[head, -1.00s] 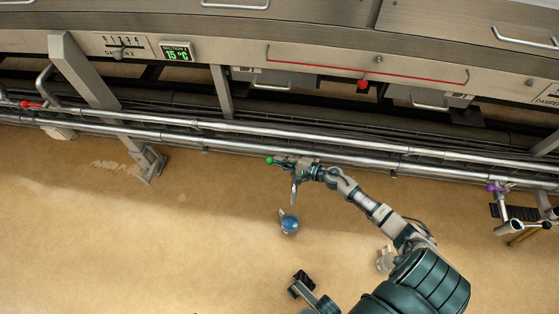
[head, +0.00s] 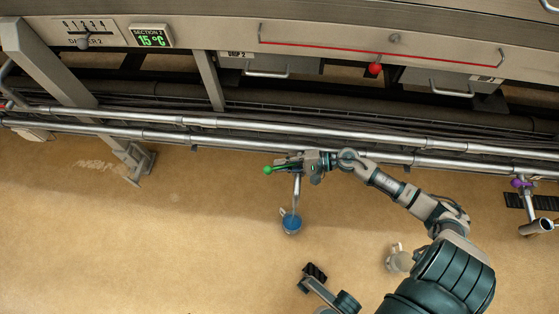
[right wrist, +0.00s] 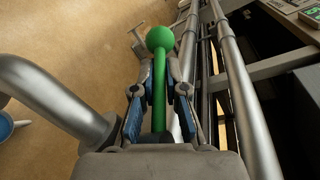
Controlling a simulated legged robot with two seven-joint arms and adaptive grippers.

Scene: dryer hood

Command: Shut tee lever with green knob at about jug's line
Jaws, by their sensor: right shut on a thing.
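The green knob (head: 268,169) sits on the end of the tee lever, which points left roughly along the lower pipe. My right gripper (head: 287,163) is shut on the lever behind the knob. In the right wrist view the green lever (right wrist: 158,95) runs between the blue-padded fingers, with the knob (right wrist: 159,38) past the fingertips. The tee's spout (head: 297,184) points down towards the jug (head: 291,224), which holds blue liquid. A thin stream seems to run from spout to jug. The level and any line on the jug are too small to read.
Two long metal pipes (head: 400,157) run across behind the lever. A steel post (head: 60,75) stands at left. Another tee with a purple knob (head: 521,183) is at far right. A red knob (head: 375,69) sits on the hood above. The floor left of the jug is clear.

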